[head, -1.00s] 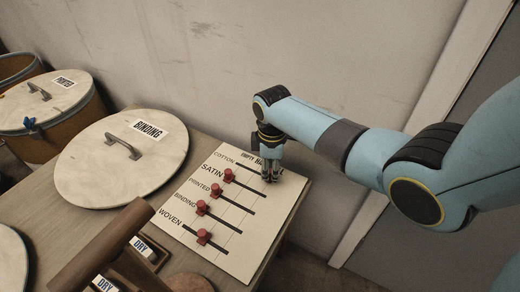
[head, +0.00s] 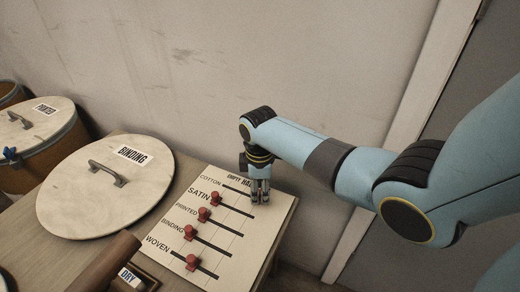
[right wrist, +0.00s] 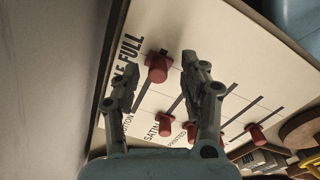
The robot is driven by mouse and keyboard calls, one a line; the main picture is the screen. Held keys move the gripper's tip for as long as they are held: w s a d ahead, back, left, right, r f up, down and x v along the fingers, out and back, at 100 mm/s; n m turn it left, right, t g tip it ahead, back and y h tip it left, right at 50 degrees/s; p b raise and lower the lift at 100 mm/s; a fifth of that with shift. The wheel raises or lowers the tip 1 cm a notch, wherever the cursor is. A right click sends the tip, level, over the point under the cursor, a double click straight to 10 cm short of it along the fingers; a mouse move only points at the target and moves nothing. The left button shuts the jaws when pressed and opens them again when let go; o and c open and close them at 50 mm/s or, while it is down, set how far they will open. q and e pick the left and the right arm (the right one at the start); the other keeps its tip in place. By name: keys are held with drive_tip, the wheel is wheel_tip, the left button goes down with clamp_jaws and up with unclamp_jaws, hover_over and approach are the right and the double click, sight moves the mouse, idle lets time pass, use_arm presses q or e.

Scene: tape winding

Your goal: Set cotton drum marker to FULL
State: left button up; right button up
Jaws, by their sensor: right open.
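The marker board (head: 225,262) lies flat on the bench, with labelled rows and dark slots. The cotton marker, a red knob (right wrist: 158,68), shows in the right wrist view beside the printed word FULL (right wrist: 131,52), at that end of the COTTON slot. My right gripper (head: 260,198) is low over the board's far right part and hides this knob in the head view. In the right wrist view, the open fingers (right wrist: 160,78) appear on either side of the knob; contact cannot be told. My left gripper is not in view.
Red knobs sit in the other rows: satin (head: 216,198), printed (head: 204,214), binding (head: 189,232) and woven (head: 192,262). A round BINDING lid (head: 75,205) lies left of the board. A wall (head: 270,70) rises close behind.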

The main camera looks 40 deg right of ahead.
sight(260, 195)
wheel_tip(260, 195, up, 11)
drive_tip(key=shift+s+a, duration=0.15)
drive_tip(key=shift+s, duration=0.05)
idle(0.5)
drive_tip(key=s+f+m, duration=0.3)
drive_tip(key=s+f, duration=0.8)
drive_tip(key=s, duration=0.3)
drive_tip(key=s+a+f+m, duration=0.1)
drive_tip(key=s+f+m, duration=0.2)
drive_tip(key=s+f, duration=0.8)
drive_tip(key=s+f+m, duration=0.3)
drive_tip(key=s+f, duration=0.8)
drive_tip(key=s, duration=0.7)
drive_tip(key=shift+s+a+f+h, duration=0.25)
drive_tip(key=shift+s+a+h, duration=0.05)
drive_tip(key=shift+s, duration=0.1)
drive_tip(key=shift+m, duration=0.3)
